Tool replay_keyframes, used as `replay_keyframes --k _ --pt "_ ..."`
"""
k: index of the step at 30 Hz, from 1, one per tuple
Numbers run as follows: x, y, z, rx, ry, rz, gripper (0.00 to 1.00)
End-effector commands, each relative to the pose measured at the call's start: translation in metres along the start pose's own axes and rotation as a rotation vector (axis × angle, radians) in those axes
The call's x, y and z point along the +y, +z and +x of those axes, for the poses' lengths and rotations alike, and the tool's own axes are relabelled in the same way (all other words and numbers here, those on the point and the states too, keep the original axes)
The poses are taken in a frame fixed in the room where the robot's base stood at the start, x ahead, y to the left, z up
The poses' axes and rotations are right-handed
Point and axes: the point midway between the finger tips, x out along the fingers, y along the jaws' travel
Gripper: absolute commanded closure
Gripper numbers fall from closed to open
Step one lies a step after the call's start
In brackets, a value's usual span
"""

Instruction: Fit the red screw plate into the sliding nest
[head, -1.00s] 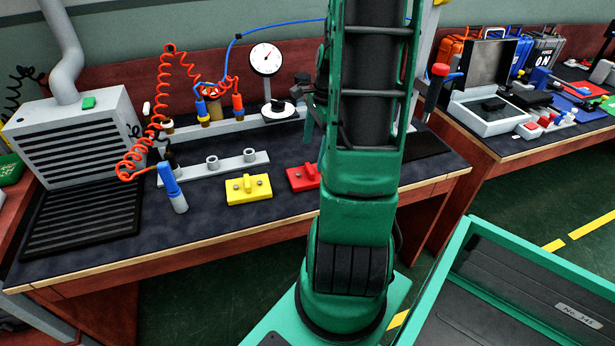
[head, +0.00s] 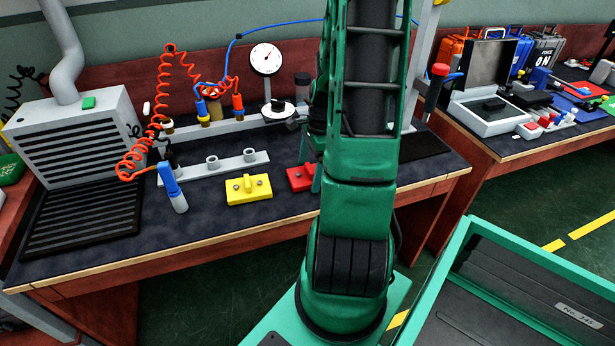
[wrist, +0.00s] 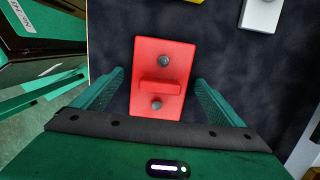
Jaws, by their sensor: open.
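The red screw plate (head: 300,178) lies on the dark bench mat, partly hidden by my arm and gripper in the head view. In the wrist view the red plate (wrist: 162,60) shows a raised grip bar and two grey screw heads. My gripper (wrist: 160,78) is open, with one finger on each side of the plate and a gap to it on both sides. I cannot tell its height above the mat. I cannot make out the sliding nest for certain; my arm hides part of the bench.
A yellow screw plate (head: 248,189) lies left of the red one. Behind it is a grey bar with round posts (head: 213,162). A dial gauge (head: 266,60) stands at the back. A green-rimmed tray (head: 455,250) is in front right.

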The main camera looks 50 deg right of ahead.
Motion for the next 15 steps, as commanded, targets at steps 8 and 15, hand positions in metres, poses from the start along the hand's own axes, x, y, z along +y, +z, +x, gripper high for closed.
replay_keyframes --k 8,15 --pt "0.0 0.0001 -0.0003 0.0 0.0 0.0 0.58" --pt "-0.0002 0.0001 -0.0007 0.0 -0.001 0.0 0.58"
